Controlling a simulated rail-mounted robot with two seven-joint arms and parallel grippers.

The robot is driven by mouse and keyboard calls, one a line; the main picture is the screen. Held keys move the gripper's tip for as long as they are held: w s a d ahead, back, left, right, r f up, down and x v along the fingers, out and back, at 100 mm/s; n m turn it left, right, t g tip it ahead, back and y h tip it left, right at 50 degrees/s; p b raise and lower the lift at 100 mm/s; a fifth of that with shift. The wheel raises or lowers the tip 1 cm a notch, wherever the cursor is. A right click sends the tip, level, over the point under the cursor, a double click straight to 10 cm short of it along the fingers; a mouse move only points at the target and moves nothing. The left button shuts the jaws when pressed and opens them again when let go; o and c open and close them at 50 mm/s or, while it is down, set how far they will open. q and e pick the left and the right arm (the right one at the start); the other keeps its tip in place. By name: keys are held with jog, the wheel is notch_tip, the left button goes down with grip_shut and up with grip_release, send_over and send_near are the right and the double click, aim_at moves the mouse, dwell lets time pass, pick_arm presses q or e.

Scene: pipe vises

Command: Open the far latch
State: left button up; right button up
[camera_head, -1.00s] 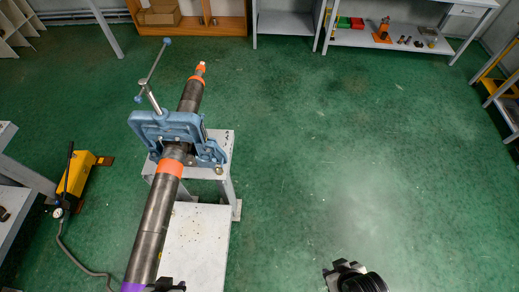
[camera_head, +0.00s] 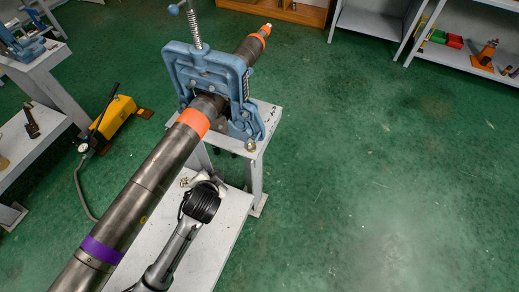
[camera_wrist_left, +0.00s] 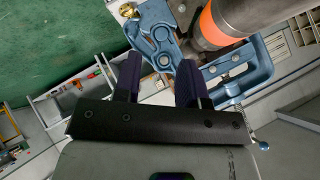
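A blue pipe vise (camera_head: 208,72) on a light stand grips a dark steel pipe (camera_head: 155,177) with orange and purple bands. A blue hinged piece, possibly the latch (camera_head: 248,128), is at the vise's right side; which latch is the far one I cannot tell. My left gripper (camera_head: 204,182) is low beside the pipe, on the near side of the vise. In the left wrist view its dark fingers (camera_wrist_left: 160,66) are apart, with nothing clearly held between them. The vise's blue side plates (camera_wrist_left: 156,36) lie just beyond the fingertips; contact cannot be told. My right gripper is not in view.
A grey bench (camera_head: 40,118) with another blue vise (camera_head: 18,42) stands at the left. A yellow pump (camera_head: 118,117) with a hose is on the floor. Shelves (camera_head: 372,22) line the back. The green floor to the right is clear.

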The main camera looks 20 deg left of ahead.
pick_arm(q)
jog(key=w+a+f+m+t+y+b, duration=0.2)
jog(key=w+f+m+b, duration=0.1)
jog(key=w+f+b, duration=0.3)
jog(key=m+t+h+b, duration=0.5)
jog(key=m+t+h, duration=0.2)
jog(key=m, duration=2.4)
send_near(256, 139)
jog(key=w+b, duration=0.1)
jog(key=w, duration=0.2)
jog(key=w+b, duration=0.2)
jog(key=w, duration=0.1)
jog(key=w+d+b, duration=0.1)
jog(key=w+b, duration=0.1)
jog(key=w, duration=0.2)
jog(key=shift+f, duration=0.4)
jog(key=shift+w+r+b, duration=0.1)
jog(key=shift+w+b, duration=0.25)
jog(key=shift+w, duration=0.35)
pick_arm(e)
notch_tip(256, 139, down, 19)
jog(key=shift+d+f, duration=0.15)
pick_arm(q)
grip_shut()
